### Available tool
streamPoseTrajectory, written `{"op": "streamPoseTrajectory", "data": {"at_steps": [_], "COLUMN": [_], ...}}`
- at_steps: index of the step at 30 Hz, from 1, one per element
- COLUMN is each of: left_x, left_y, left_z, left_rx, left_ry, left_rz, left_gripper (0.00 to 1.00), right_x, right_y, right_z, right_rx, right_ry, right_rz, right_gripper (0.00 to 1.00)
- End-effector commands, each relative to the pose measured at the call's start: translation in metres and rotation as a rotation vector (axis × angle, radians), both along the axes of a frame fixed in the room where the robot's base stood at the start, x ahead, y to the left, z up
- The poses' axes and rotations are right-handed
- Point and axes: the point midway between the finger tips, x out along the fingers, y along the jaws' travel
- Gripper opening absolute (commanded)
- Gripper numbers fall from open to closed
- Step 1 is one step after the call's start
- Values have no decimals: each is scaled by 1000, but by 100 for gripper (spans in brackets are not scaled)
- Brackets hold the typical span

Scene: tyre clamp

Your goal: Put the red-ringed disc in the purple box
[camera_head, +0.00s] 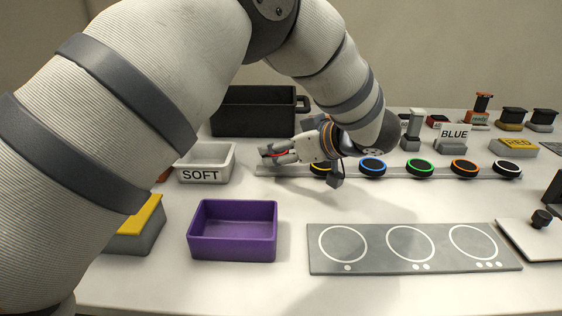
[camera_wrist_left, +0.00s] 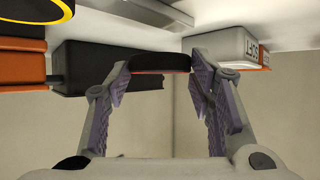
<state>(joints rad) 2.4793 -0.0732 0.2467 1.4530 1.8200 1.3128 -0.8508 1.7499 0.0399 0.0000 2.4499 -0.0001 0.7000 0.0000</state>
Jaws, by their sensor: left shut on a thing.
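The purple box (camera_head: 232,247) stands open and empty on the table at the front, left of centre. My left gripper (camera_head: 270,153) is behind and above the box, near the left end of the disc rail. It is shut on the red-ringed disc (camera_head: 283,153), of which only a little red and dark shows in the head view. In the left wrist view the disc (camera_wrist_left: 160,63) is a dark round with a red edge, held between the two fingers of the left gripper (camera_wrist_left: 160,78). My right gripper is not in view.
The rail (camera_head: 345,173) holds discs ringed yellow, blue (camera_head: 372,167), green, orange and white. A white SOFT bin (camera_head: 206,163) stands behind the purple box, a black bin (camera_head: 253,111) further back. A grey plate with circles (camera_head: 412,250) lies right of the box.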

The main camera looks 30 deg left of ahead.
Motion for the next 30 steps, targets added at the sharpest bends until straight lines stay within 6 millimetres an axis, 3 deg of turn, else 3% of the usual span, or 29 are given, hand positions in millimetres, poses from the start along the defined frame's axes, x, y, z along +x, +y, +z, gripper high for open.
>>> {"op": "streamPoseTrajectory", "data": {"at_steps": [6,16,17,19,30], "left_x": [0,0,0,0,1], "left_y": [5,5,5,5,4], "left_z": [-32,-36,-35,-35,-38], "left_rx": [1,1,1,1,3], "left_ry": [2,0,-1,-1,3], "left_rz": [1,2,2,2,1], "left_gripper": [21,21,53,69,69], "right_x": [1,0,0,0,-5], "right_y": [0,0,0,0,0], "right_z": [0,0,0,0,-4], "right_rx": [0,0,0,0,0], "right_ry": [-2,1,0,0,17], "right_rz": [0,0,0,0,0], "right_gripper": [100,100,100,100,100]}}
